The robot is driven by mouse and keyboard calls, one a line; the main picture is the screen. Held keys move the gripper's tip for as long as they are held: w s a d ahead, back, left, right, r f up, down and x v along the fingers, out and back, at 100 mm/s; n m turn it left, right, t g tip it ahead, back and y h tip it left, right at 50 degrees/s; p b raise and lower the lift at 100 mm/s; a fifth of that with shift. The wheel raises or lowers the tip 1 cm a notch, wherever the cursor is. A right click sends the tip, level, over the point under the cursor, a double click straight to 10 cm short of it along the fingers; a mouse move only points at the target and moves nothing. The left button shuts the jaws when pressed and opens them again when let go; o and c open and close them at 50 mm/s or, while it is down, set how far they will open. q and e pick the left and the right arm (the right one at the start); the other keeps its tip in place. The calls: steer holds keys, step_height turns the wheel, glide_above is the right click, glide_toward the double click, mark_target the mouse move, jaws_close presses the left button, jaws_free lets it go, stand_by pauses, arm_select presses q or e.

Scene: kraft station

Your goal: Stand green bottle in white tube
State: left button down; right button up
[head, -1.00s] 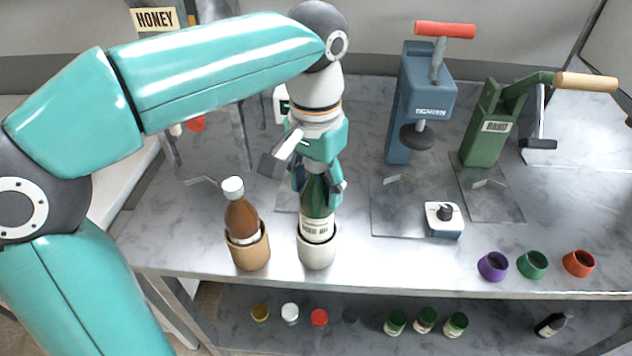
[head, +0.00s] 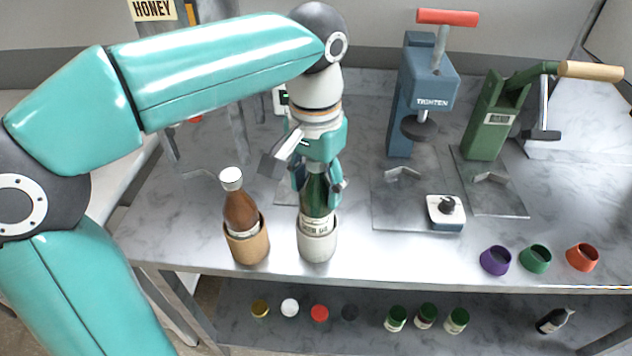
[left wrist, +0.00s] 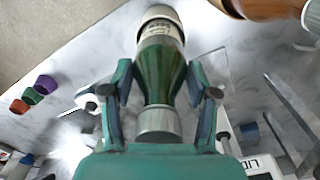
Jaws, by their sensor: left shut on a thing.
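The green bottle (head: 316,198) stands upright in the white tube (head: 317,245) near the front of the steel table. Its lower part is hidden inside the tube. My left gripper (head: 320,186) comes down from above and is shut on the bottle's upper part. In the left wrist view the bottle (left wrist: 160,68) lies between the two fingers of my left gripper (left wrist: 160,92), its cap end towards the palm. The white tube's rim (left wrist: 160,14) shows around its far end. My right gripper is in neither view.
A brown bottle (head: 239,212) stands in a tan tube (head: 247,246) just left of the white tube. A blue press (head: 424,95) and a green lever press (head: 490,120) stand behind to the right. Purple, green and orange rings (head: 582,258) lie at the front right.

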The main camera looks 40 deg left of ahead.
arm_select(q)
steer(key=shift+f, duration=0.25)
steer(key=shift+f+b, duration=0.7)
steer(key=shift+b, duration=0.05)
steer(key=shift+f, duration=0.15)
steer(key=shift+c, duration=1.2)
jaws_free()
steer(key=shift+o, duration=0.3)
steer(key=shift+o, duration=0.9)
